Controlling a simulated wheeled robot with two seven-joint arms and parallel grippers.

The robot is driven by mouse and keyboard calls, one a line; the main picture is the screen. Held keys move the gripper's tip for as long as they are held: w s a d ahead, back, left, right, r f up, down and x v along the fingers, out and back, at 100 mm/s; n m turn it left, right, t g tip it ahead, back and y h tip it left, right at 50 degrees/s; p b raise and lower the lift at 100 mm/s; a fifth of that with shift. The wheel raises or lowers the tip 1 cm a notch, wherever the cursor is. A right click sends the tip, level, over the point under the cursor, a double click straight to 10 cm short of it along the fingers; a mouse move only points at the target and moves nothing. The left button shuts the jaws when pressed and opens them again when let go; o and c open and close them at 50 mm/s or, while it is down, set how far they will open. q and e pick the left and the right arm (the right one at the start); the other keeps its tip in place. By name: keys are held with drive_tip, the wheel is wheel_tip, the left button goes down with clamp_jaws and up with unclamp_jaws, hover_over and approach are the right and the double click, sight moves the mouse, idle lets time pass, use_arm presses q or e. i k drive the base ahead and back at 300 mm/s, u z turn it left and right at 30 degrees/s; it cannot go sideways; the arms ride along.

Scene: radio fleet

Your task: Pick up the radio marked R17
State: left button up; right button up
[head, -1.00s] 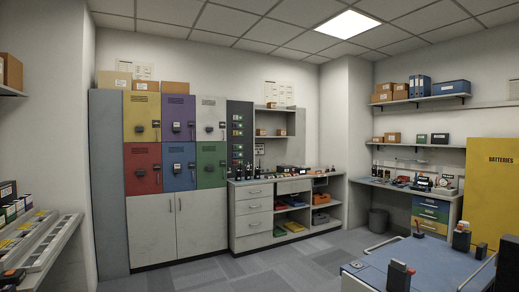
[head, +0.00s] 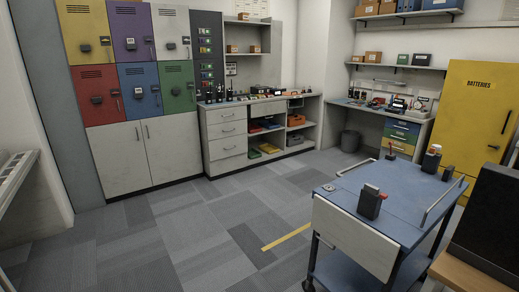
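I cannot make out the marking R17 on any radio from here. Several small dark radios (head: 231,94) stand on the counter below the wall shelf. Neither of my grippers is in the head view.
Coloured lockers (head: 136,88) line the left wall above white cupboards. A workbench (head: 375,107) and a yellow battery cabinet (head: 477,115) stand at the back right. A black box (head: 490,225) is at the right edge. The carpet (head: 190,240) between the cart and lockers is clear, with a yellow floor stripe.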

sight(229, 92)
drive_tip(key=u, duration=0.55)
drive_tip(key=i, duration=2.4)
drive_tip(key=u, duration=0.15)
drive_tip(key=i, duration=2.55)
drive_tip(key=z, duration=0.4)
